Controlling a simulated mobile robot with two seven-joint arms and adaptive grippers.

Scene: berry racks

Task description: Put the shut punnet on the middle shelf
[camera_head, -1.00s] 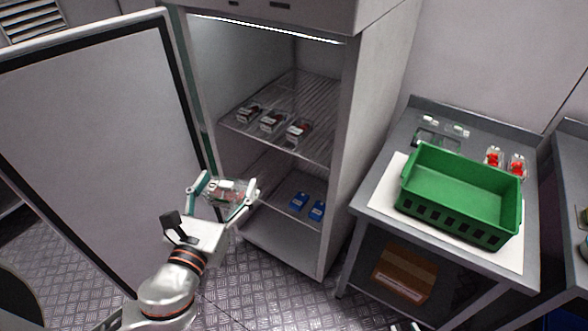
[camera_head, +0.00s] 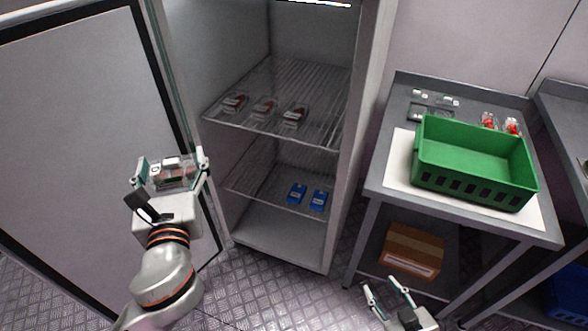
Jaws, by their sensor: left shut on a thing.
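Any shelf above is out of view. My right gripper (camera_head: 387,290) is open and empty at the bottom, in front of the steel table.
The cabinet door (camera_head: 70,130) stands open on the left. A green crate (camera_head: 475,185) sits on a white sheet on the steel table (camera_head: 378,168). Behind it are two red-filled punnets (camera_head: 488,121) and clear empty ones (camera_head: 432,107). A cardboard box (camera_head: 412,250) is underneath.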

